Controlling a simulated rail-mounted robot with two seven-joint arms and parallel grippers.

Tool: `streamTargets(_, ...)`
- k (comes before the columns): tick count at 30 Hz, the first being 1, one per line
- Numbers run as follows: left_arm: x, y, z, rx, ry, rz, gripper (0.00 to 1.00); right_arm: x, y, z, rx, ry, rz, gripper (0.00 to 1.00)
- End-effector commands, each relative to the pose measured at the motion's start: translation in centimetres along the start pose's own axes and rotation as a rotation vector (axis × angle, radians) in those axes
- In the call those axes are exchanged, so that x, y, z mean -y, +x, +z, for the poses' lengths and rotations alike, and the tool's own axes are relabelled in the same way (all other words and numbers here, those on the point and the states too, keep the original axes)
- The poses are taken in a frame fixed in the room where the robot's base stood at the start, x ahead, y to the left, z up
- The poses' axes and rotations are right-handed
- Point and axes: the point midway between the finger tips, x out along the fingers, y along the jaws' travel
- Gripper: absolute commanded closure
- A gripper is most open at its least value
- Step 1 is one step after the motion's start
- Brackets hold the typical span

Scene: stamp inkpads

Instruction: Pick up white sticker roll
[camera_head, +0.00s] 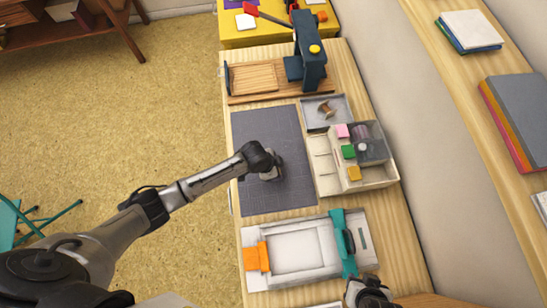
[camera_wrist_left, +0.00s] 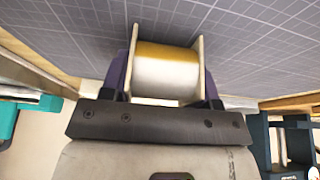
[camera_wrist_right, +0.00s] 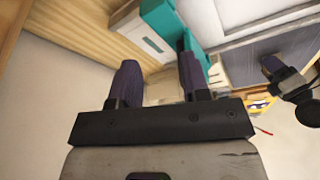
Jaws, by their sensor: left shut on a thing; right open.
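My left gripper (camera_head: 270,168) is over the dark grid mat (camera_head: 262,125) in the head view. In the left wrist view its fingers (camera_wrist_left: 165,85) are shut on the white sticker roll (camera_wrist_left: 167,72), one finger at each side flange. The roll looks white with a yellowish band. The head view mostly hides it under the gripper, and I cannot tell whether it touches the mat. My right gripper (camera_head: 368,294) is at the bottom right, beside the white and teal machine (camera_head: 302,248). Its fingers (camera_wrist_right: 158,80) are apart with nothing between them in the right wrist view.
A compartment box (camera_head: 325,182) with small coloured blocks stands right of the mat. A grey tray (camera_head: 312,113) holding a spool sits behind it. A dark blue press (camera_head: 308,55) on a wooden base (camera_head: 285,98) is at the back. Books (camera_head: 515,110) lie on the right shelf.

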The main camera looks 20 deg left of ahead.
Motion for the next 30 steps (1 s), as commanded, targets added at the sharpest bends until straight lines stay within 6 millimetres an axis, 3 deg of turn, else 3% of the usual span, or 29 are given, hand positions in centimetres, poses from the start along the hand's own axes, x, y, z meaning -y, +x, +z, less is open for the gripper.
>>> streamTargets(4,0.0,0.0,0.0,0.000,0.000,0.000,0.69,0.0,0.0,0.0,0.000,0.000,0.000,0.57)
streamTargets(14,0.0,-0.4,-0.2,-0.001,0.000,0.000,0.69,-0.2,-0.1,0.0,0.001,-0.006,0.005,0.57)
streamTargets(20,0.0,-2.2,-1.0,-0.003,0.002,-0.001,0.69,-0.3,-0.6,-0.1,0.002,-0.010,0.008,0.57)
streamTargets(24,-0.2,-4.1,-2.0,-0.003,0.002,0.002,0.69,-0.3,-1.0,-0.2,0.001,-0.010,0.008,0.57)
streamTargets(30,-2.6,-4.9,-5.2,-0.005,0.003,0.002,0.69,-0.2,-1.3,-0.4,0.001,-0.006,0.004,0.57)
